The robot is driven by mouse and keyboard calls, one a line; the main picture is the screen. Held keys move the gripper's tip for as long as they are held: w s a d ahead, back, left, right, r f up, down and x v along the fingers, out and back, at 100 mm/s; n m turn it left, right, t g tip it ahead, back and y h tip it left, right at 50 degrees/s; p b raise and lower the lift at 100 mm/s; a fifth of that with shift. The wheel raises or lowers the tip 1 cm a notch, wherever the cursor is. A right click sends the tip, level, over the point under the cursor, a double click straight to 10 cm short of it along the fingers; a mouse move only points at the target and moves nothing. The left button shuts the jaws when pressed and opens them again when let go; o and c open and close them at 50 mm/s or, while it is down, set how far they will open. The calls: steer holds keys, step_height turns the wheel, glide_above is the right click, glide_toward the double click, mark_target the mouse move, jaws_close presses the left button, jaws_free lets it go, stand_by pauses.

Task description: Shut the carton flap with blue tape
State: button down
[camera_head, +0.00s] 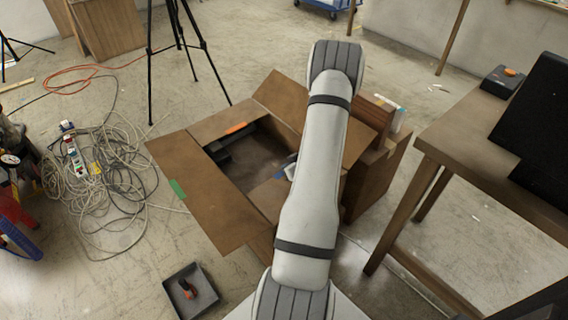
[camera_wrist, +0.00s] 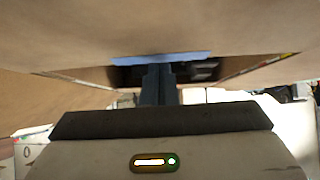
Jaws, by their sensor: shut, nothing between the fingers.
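The brown carton (camera_head: 225,215) stands open on the floor in the head view. Its blue tape (camera_head: 279,175) shows as a small patch beside my arm, on a brown flap (camera_head: 264,196) at the near side that my arm partly covers. In the wrist view the blue tape (camera_wrist: 190,57) is a strip along the edge of a large brown flap surface (camera_wrist: 160,25). My gripper (camera_wrist: 159,70) is shut and empty, its fingertips right by that strip; I cannot tell whether they touch. In the head view my arm hides most of the gripper.
Green tape (camera_head: 177,188) marks the left flap, orange tape (camera_head: 236,127) the far side. A brown box (camera_head: 376,180) and a wooden table (camera_head: 470,150) stand to the right. A tripod (camera_head: 180,50), tangled cables (camera_head: 100,180) and a grey tray (camera_head: 178,304) lie around the left.

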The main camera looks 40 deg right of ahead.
steer(key=shift+w+a+f, duration=0.1)
steer(key=shift+w+f, duration=0.05)
steer(key=shift+f, duration=0.3)
steer(key=shift+d, duration=0.2)
steer(key=shift+s+r+p, duration=0.2)
steer(key=shift+r+p, duration=0.25)
steer(key=shift+r, duration=0.1)
step_height(320, 180, up, 4)
steer(key=p, duration=0.3)
steer(key=shift+a, duration=0.1)
steer(key=p+v, duration=0.1)
steer(key=v, duration=0.8)
steer(key=shift+r, duration=0.15)
